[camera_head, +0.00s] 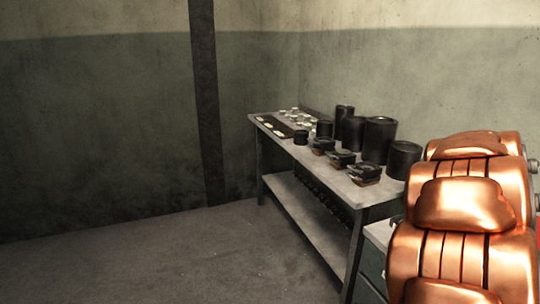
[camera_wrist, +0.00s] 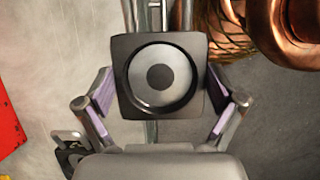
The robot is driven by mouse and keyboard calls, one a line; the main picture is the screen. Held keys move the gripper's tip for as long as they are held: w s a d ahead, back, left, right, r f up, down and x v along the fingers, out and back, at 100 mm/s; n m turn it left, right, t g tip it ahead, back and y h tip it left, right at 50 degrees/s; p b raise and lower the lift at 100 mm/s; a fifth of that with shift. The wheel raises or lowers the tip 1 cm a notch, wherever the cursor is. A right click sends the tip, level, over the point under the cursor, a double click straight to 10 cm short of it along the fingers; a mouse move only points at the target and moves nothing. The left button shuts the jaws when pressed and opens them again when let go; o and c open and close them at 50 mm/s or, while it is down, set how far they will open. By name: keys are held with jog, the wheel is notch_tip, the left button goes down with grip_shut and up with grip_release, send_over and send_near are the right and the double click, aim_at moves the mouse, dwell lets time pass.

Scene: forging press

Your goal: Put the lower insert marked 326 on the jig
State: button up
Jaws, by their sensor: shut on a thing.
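In the wrist view my gripper (camera_wrist: 160,88) is shut on a dark square block (camera_wrist: 160,74), one finger on each side of it. The block has a round grey recess with a darker disc in its middle, facing the camera. No number can be read on it, so I cannot tell whether it is the insert marked 326. My gripper and the block do not show in the head view. I cannot make out the jig in either view.
In the head view a grey table (camera_head: 308,161) stands along the wall. It holds several black cylinders (camera_head: 379,140), small square blocks on brown bases (camera_head: 364,173), and a dark strip with light pieces (camera_head: 276,126). Floor at left is clear. A red thing (camera_wrist: 8,128) shows in the wrist view.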

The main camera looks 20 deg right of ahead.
jog(key=w+a+f+p, duration=0.15)
jog(key=w+a, duration=0.35)
jog(key=w, duration=0.7)
jog(key=w+a+p, duration=0.2)
jog(key=w+a, duration=0.3)
jog(key=w, duration=0.6)
jog(key=w+a+f+p, duration=0.1)
jog(key=w+a, duration=0.3)
jog(key=a, duration=0.3)
jog(key=w+a+f+p, duration=0.1)
jog(key=w+a, duration=0.4)
jog(key=a, duration=0.3)
jog(key=w+a+f+m+p, duration=0.1)
jog(key=w+a+f+p, duration=0.1)
jog(key=w+a, duration=0.3)
jog(key=a, duration=0.3)
jog(key=shift+a, duration=0.1)
